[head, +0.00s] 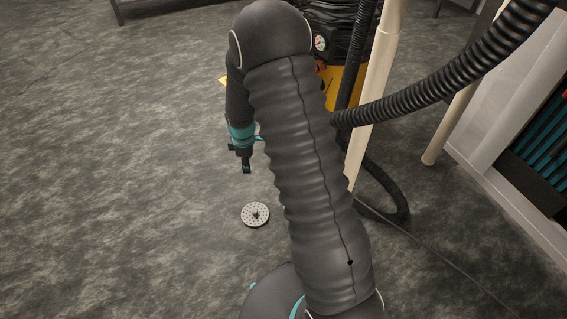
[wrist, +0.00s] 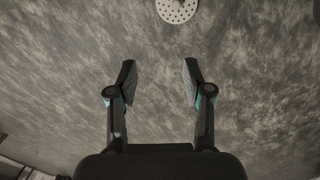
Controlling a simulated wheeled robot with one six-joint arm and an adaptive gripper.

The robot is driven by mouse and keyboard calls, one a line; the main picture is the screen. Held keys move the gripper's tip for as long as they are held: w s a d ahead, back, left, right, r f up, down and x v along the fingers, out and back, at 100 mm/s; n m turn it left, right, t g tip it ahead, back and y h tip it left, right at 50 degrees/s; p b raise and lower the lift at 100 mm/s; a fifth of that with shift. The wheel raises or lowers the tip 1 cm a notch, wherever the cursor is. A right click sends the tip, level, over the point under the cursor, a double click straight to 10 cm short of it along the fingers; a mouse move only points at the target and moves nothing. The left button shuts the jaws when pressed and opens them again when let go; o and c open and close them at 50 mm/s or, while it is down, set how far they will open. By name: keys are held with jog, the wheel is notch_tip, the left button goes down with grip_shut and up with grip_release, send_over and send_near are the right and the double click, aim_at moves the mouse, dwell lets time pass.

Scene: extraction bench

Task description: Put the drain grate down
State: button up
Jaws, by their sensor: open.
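The drain grate (head: 255,214) is a pale, round, perforated disc with a small knob at its middle. It lies flat on the grey floor in the head view. In the wrist view the drain grate (wrist: 177,9) shows at the top edge, partly cut off, beyond my fingertips. My gripper (wrist: 159,75) is open and empty, its two fingers spread apart with bare floor between them. In the head view my gripper (head: 246,168) hangs pointing down, above and beyond the grate, apart from it.
A yellow and black machine with a gauge (head: 320,43) stands at the back. A ribbed black hose (head: 450,75) and cream posts (head: 375,90) are at the right, near a white cabinet (head: 500,150). A thin cable runs along the floor. The floor at the left is clear.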

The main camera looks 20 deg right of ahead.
jog(key=s+r+m+t, duration=0.1)
jog(key=s+r+m, duration=0.4)
jog(key=r, duration=0.7)
jog(key=s+r+m+t, duration=0.1)
jog(key=s+r+m, duration=0.1)
jog(key=s+r, duration=0.75)
jog(key=s+r+m+t, duration=0.1)
jog(key=s+r+m, duration=0.2)
jog(key=s+r, duration=0.2)
jog(key=s+r+m+t, duration=0.1)
jog(key=s+r+m, duration=0.3)
jog(key=s, duration=0.7)
jog(key=shift+s+r, duration=0.15)
jog(key=shift+r, duration=0.7)
jog(key=shift+d, duration=0.1)
